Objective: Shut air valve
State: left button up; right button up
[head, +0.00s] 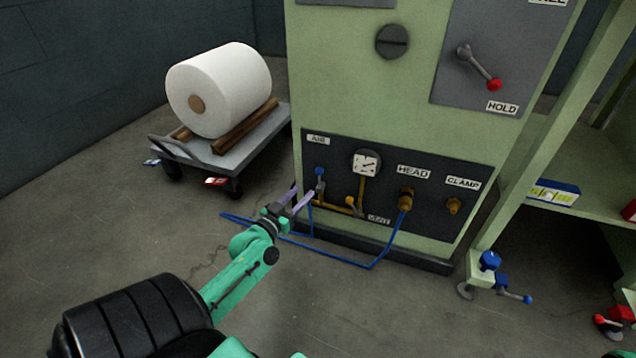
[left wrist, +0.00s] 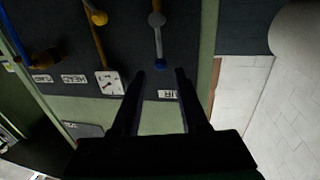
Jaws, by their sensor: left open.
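The air valve (head: 320,184) is on the dark lower panel of the green machine, under the AIR label. Its short lever stands upright with a blue knob on top. My left gripper (head: 299,197) is open, its purple-grey fingers pointing at the panel just left of and below the knob in the head view. In the left wrist view, which is upside down, the blue knob (left wrist: 159,64) shows just beyond the gap between the open fingertips (left wrist: 160,74). I cannot tell whether they touch. My right gripper is out of view.
A gauge (head: 366,163), a VENT valve (head: 353,204) with a yellow knob and brass fittings (head: 406,200) sit right of the air valve. A blue hose (head: 370,266) loops on the floor. A cart (head: 255,127) with a white roll stands left. A red-knobbed lever (head: 479,68) is above.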

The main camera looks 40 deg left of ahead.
aim_at(319, 176)
pick_arm(q)
jog(key=w, duration=0.3)
jog(key=w+b, duration=0.1)
jog(key=w, duration=0.1)
jog(key=w+a+b, duration=0.1)
jog(key=w, duration=0.2)
jog(key=shift+w+a+f, duration=0.1)
jog(key=shift+w+f, duration=0.05)
jog(key=shift+w, duration=0.2)
grip_shut()
jog(key=shift+r, duration=0.2)
dwell(0.6)
